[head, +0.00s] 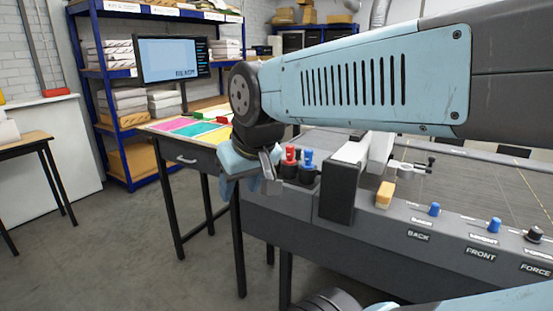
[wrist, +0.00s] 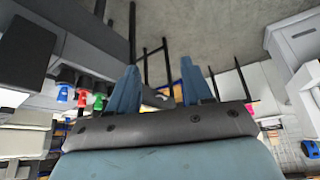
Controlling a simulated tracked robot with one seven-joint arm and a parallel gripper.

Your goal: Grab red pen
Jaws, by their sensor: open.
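A red pen-like thing (head: 290,155) stands upright in a dark holder at the left end of the grey machine, with a blue one (head: 307,160) just to its right. In the wrist view, the red one (wrist: 99,102) shows at the left, with a green one (wrist: 82,97) and a blue one (wrist: 63,92) beside it. My gripper (head: 264,172) is just left of the holder in the head view, over the desk's near corner. In the wrist view my gripper (wrist: 160,82) has its two blue fingers apart, with nothing held between them. The red one is outside the fingers.
The grey machine (head: 400,252) with knobs along its front fills the right. A desk (head: 180,150) with coloured sheets and a monitor (head: 172,60) stand behind my gripper. Blue shelving (head: 88,55) is at the back left. The floor at the lower left is clear.

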